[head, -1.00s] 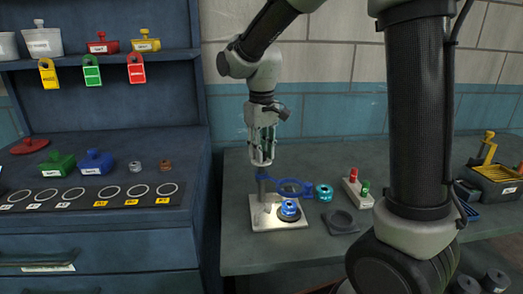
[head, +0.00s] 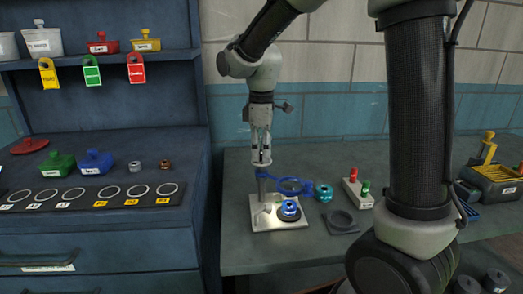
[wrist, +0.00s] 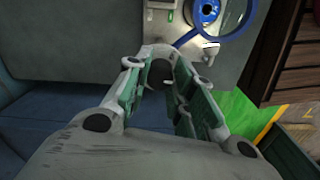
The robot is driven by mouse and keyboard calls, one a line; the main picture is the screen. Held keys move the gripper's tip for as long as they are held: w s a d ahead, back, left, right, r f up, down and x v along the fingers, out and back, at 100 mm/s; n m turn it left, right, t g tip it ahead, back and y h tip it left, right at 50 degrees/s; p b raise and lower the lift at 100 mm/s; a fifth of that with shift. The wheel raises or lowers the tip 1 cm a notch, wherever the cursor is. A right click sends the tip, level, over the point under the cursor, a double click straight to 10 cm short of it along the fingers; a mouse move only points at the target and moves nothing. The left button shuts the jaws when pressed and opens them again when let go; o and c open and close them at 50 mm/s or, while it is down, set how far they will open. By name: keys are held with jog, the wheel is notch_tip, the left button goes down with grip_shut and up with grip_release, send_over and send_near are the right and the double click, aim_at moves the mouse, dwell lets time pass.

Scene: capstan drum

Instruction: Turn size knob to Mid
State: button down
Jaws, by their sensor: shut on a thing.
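My gripper (head: 262,162) points straight down at the top of the grey post (head: 262,187) of a small stand. In the wrist view its fingers (wrist: 160,72) are closed around a dark round knob (wrist: 160,75), which I take to be the size knob. The fingers hide much of the knob, and I cannot read any size mark or pointer on it. A blue ring arm (head: 292,187) reaches right from the post, above a blue and silver piece (head: 289,209) on the stand's pale base plate (head: 262,218). The ring also shows in the wrist view (wrist: 252,28).
A teal ring (head: 323,191), a dark square holder (head: 341,221) and a white block (head: 357,192) with red and green pegs stand right of the stand. A blue cabinet (head: 105,232) rises close on the left. The bench behind the stand is clear.

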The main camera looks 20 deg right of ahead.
aim_at(261, 152)
jog(key=shift+n, duration=0.5)
jog(key=c, duration=1.2)
grip_release()
notch_tip(261, 152, up, 12)
